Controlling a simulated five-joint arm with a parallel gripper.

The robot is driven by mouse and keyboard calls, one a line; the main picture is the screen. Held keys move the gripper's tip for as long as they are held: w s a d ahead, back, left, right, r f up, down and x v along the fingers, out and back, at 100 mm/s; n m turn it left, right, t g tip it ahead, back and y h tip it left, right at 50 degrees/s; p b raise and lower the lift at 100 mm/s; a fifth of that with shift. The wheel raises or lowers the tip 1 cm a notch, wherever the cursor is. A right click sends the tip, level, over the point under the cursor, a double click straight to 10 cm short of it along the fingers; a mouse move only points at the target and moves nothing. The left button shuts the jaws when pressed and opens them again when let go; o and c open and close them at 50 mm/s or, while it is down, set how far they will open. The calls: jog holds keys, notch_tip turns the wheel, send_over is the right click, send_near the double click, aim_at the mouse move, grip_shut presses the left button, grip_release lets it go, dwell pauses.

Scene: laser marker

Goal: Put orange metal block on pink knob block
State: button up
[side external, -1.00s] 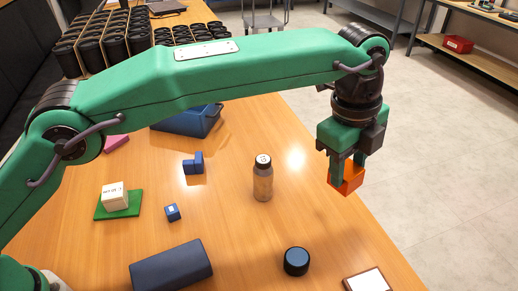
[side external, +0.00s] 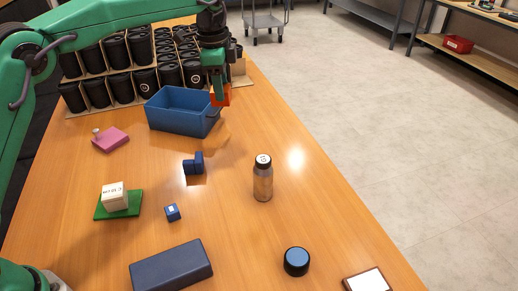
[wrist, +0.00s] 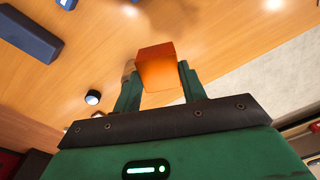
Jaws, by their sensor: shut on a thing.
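The orange metal block (side external: 221,94) is held between the fingers of my gripper (side external: 217,88). In the side view it is above the right end of the blue bin, clear of the table. In the wrist view the orange block (wrist: 160,66) sits between the green fingertips of my gripper (wrist: 157,85). The pink knob block (side external: 110,139) lies on the table at the left, a flat pink slab with a small pale knob on top. It is left of the blue bin and well to the left of my gripper. Nothing rests on it.
The open blue bin (side external: 182,114) stands between my gripper and the pink block. Black cups (side external: 145,82) fill the back. A bottle (side external: 263,178), blue blocks (side external: 194,164), a white cube (side external: 115,196) on a green plate (side external: 104,213) and a dark blue box (side external: 171,266) lie nearer.

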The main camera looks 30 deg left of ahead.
jog(key=s+a+n, duration=0.3)
jog(key=a, duration=0.8)
jog(key=s+a+n, duration=0.3)
jog(key=a+n, duration=0.1)
jog(key=a, duration=0.7)
jog(key=s+a+n, duration=0.3)
jog(key=a, duration=0.8)
jog(key=shift+n+g, duration=0.3)
notch_tip(320, 180, down, 6)
jog(key=shift+a+r, duration=0.1)
jog(key=shift+r, duration=0.15)
jog(key=shift+a, duration=0.1)
send_over(98, 130)
notch_tip(98, 130, down, 7)
jog(key=shift+s, duration=0.15)
jog(key=shift+f, duration=2)
jog(key=shift+f, duration=0.1)
